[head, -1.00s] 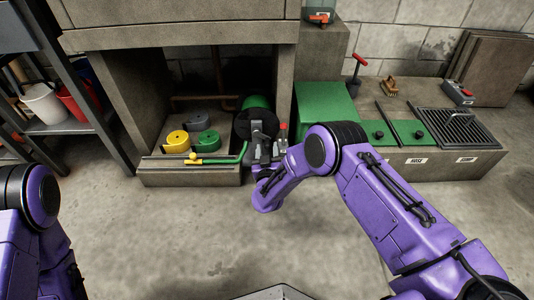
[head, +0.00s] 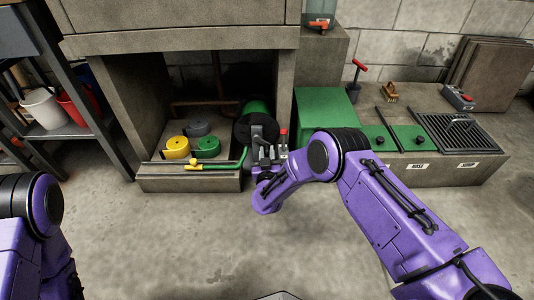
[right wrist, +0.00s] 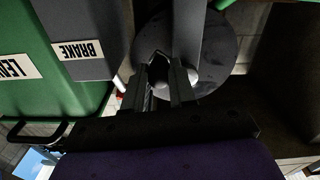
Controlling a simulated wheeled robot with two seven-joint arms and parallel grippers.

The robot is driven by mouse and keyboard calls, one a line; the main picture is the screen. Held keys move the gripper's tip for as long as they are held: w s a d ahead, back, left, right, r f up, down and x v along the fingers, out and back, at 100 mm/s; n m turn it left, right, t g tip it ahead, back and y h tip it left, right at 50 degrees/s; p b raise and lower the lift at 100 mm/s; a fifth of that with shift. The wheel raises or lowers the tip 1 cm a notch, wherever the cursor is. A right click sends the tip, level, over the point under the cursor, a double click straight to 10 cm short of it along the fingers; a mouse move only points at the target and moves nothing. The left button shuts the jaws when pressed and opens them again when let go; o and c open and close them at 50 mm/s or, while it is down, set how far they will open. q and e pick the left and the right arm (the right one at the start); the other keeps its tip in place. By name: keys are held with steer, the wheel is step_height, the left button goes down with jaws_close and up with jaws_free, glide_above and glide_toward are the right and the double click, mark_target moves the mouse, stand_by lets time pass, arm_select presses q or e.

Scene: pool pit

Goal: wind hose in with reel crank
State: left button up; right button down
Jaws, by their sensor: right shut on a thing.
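The hose reel (head: 243,131) has a round black end disc with green behind it, at the right of the opening under the bench. Its grey crank arm (head: 257,134) hangs down across the disc and also shows in the right wrist view (right wrist: 188,30). My right gripper (head: 265,163) is at the lower end of the crank and shut on its handle, which the fingers partly hide. The green hose (head: 222,167) lies along the front ledge, with a yellow nozzle (head: 195,164) at its left. My left gripper is out of view; only my left arm shows.
Yellow (head: 176,148) and grey rolls lie left of the reel. A red-topped lever (head: 283,137) stands close right of the crank, beside a green box (head: 322,112). A shelf (head: 100,131) with buckets stands at left. The floor in front is clear.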

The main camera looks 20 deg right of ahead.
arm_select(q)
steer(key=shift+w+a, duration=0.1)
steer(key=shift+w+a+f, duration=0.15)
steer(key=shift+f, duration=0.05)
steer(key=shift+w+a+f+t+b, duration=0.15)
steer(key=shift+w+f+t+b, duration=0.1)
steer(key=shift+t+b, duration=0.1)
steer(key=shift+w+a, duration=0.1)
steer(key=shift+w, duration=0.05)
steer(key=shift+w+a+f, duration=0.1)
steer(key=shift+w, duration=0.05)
arm_select(e)
steer(key=w+a+r+m, duration=0.1)
steer(key=a+m, duration=0.3)
steer(key=m, duration=1)
steer(key=w+a+r+m, duration=0.1)
steer(key=a+m, duration=0.3)
steer(key=m, duration=1)
steer(key=shift+r+y, duration=0.15)
steer(key=shift+y, duration=0.15)
steer(key=shift+w, duration=0.1)
